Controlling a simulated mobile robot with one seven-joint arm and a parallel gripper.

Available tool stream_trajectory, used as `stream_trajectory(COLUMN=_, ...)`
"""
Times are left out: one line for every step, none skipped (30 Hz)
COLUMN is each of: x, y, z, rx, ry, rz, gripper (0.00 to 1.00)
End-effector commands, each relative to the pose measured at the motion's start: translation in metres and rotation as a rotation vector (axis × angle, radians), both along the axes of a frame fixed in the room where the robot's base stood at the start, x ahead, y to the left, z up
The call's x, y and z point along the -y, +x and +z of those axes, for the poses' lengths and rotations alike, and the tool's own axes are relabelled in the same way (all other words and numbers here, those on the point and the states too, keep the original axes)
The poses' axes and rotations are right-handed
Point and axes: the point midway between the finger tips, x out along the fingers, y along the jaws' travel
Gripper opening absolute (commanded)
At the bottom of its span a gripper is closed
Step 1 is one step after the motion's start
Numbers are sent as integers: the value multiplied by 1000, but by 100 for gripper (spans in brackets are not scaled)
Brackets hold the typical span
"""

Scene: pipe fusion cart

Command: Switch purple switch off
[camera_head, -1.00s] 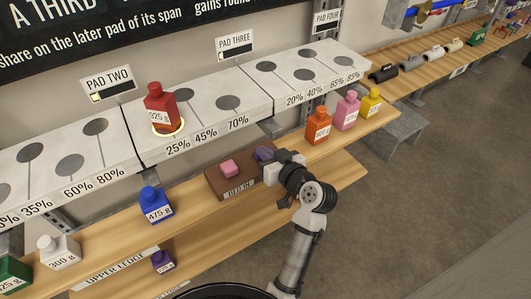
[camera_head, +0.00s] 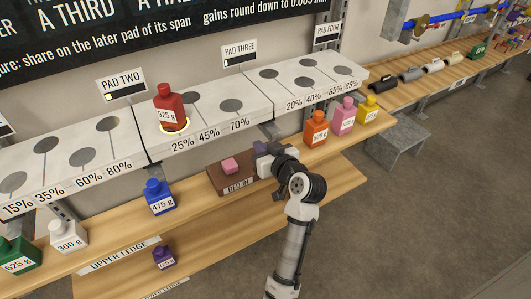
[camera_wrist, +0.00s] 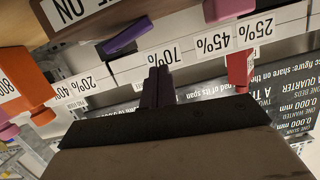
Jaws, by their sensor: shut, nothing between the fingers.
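The purple switch (camera_wrist: 127,37) is a tilted bar seen in the wrist view, on a brown box (camera_head: 218,180) that also bears a pink block (camera_head: 229,165). In the wrist view my gripper's fingers (camera_wrist: 157,74) are together and empty, just beside the switch, with a small apparent gap. In the head view my gripper (camera_head: 264,150) is over the box's right end. A purple patch shows there; I cannot tell switch from fingertips, and my wrist hides part of that end.
A blue weight (camera_head: 159,197) stands left of the box. Orange (camera_head: 316,128), pink (camera_head: 343,116) and yellow (camera_head: 368,109) weights stand to its right. A red weight (camera_head: 169,106) sits on the white pads behind. The ledge between the blue weight and box is clear.

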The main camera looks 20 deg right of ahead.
Motion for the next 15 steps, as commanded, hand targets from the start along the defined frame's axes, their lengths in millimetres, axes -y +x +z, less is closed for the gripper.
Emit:
stream_trajectory(x=-1, y=1, z=11, rx=2, ry=-3, rz=1, gripper=0)
stream_trajectory(x=1, y=-10, z=5, rx=3, ry=-2, rz=-4, gripper=0)
stream_trajectory(x=2, y=-21, z=6, rx=3, ry=-3, rz=-5, gripper=0)
stream_trajectory(x=3, y=-28, z=8, rx=2, ry=-3, rz=-5, gripper=0)
stream_trajectory(x=4, y=-35, z=10, rx=3, ry=-3, rz=-5, gripper=0)
stream_trajectory(x=4, y=-44, z=13, rx=3, ry=-3, rz=-3, gripper=0)
stream_trajectory(x=5, y=-50, z=14, rx=2, ry=-4, rz=-4, gripper=0)
stream_trajectory(x=6, y=-56, z=16, rx=3, ry=-3, rz=-3, gripper=0)
stream_trajectory(x=6, y=-63, z=18, rx=3, ry=-2, rz=-4, gripper=0)
stream_trajectory(x=7, y=-69, z=19, rx=2, ry=-3, rz=-4, gripper=0)
stream_trajectory(x=7, y=-73, z=21, rx=2, ry=-3, rz=-4, gripper=0)
stream_trajectory(x=8, y=-79, z=23, rx=2, ry=-2, rz=-3, gripper=0)
stream_trajectory(x=8, y=-82, z=24, rx=2, ry=-2, rz=-3, gripper=0)
stream_trajectory(x=8, y=-85, z=25, rx=2, ry=-2, rz=-3, gripper=0)
stream_trajectory(x=8, y=-88, z=26, rx=1, ry=-1, rz=-2, gripper=0)
